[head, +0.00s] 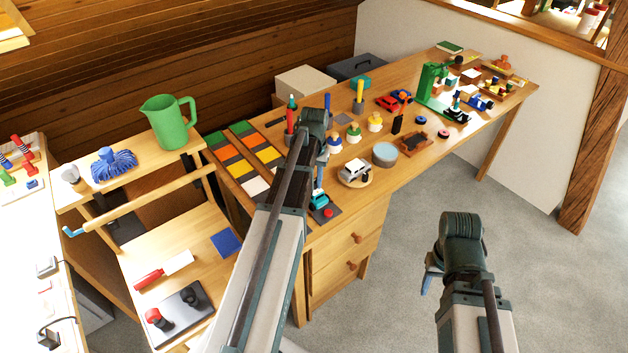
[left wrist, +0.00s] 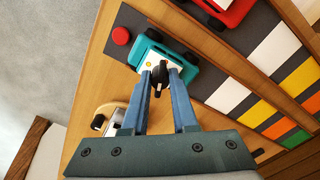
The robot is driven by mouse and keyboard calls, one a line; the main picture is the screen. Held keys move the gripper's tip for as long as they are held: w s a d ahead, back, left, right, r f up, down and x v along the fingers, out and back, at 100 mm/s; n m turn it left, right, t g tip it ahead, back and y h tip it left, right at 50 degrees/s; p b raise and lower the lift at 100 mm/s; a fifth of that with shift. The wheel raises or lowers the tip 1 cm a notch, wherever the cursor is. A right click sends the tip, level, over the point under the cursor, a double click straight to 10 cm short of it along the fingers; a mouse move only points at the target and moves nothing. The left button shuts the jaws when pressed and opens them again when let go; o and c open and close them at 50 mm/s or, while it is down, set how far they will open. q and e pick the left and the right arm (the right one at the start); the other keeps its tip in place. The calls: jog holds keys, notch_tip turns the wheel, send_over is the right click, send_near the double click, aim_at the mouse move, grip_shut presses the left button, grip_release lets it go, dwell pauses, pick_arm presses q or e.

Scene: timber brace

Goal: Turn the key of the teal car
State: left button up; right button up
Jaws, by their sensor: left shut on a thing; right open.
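The teal car (head: 318,201) sits on a dark pad by the front edge of the bench, partly hidden by my left arm in the head view. In the left wrist view the teal car (left wrist: 186,73) lies just beyond my fingertips. My left gripper (left wrist: 160,72) is shut on a small dark key (left wrist: 158,80) at the car's pale panel. Whether the key is turned cannot be told. In the head view its blue fingers (head: 319,178) point down at the car. My right gripper (head: 427,283) is open and empty over the floor, away from the bench.
A red button (head: 328,212) is on the pad beside the teal car. A white car (head: 355,171) on a round wooden plate stands close by. A red car (left wrist: 228,8) and coloured tiles (left wrist: 275,50) lie on the other side.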

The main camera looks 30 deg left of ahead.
pick_arm(q)
grip_shut()
jog(key=shift+m, duration=3)
jog(key=o, duration=0.9)
grip_release()
jog(key=shift+r, duration=0.1)
notch_tip(320, 180, up, 14)
jog(key=p, duration=1.4)
jog(key=shift+f, duration=0.25)
